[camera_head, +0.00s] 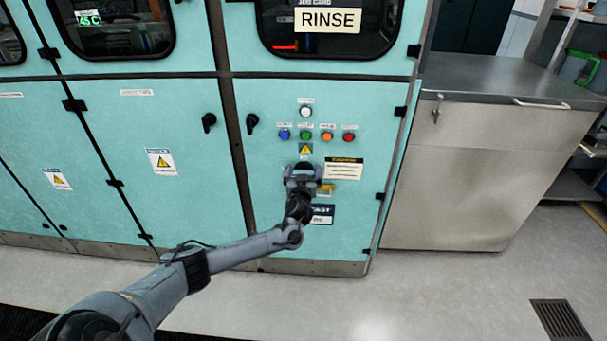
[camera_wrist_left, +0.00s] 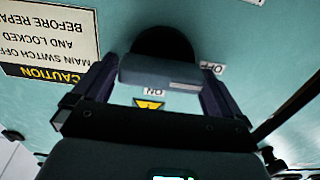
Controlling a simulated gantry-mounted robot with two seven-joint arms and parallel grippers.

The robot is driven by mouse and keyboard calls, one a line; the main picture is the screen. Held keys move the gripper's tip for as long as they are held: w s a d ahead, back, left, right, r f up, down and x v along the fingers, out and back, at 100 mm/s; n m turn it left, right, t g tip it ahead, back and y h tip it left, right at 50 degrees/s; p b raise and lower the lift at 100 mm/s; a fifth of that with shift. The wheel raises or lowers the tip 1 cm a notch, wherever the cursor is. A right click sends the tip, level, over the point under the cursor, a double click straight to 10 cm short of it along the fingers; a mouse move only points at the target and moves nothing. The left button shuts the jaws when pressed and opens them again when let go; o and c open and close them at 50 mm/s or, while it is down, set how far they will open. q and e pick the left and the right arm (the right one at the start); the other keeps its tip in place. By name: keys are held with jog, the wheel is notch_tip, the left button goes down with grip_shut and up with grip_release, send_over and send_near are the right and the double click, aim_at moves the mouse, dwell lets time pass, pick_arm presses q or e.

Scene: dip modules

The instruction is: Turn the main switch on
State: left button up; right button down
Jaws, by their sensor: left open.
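The main switch (camera_wrist_left: 160,72) shows in the left wrist view as a dark round base with a grey block-like handle. The picture is upside down there. An OFF label (camera_wrist_left: 210,68) lies just right of the handle, and an ON label (camera_wrist_left: 153,91) lies below its middle. A pale mark sits at the handle's right end, on the OFF side. My left gripper (camera_wrist_left: 160,84) is open, with one finger on each side of the handle; I cannot tell whether they touch it. In the head view my left gripper (camera_head: 302,174) is at the panel and largely hides the switch. My right gripper is not in view.
Above the gripper are a white button (camera_head: 306,112) and a row of blue, green, orange and red buttons. A caution sign (camera_head: 343,168) and a yellow part (camera_head: 326,188) are beside it. Black door handles (camera_head: 252,122) stick out at left. A steel counter (camera_head: 480,85) stands right.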

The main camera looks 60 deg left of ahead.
pick_arm(q)
jog(key=c, duration=0.8)
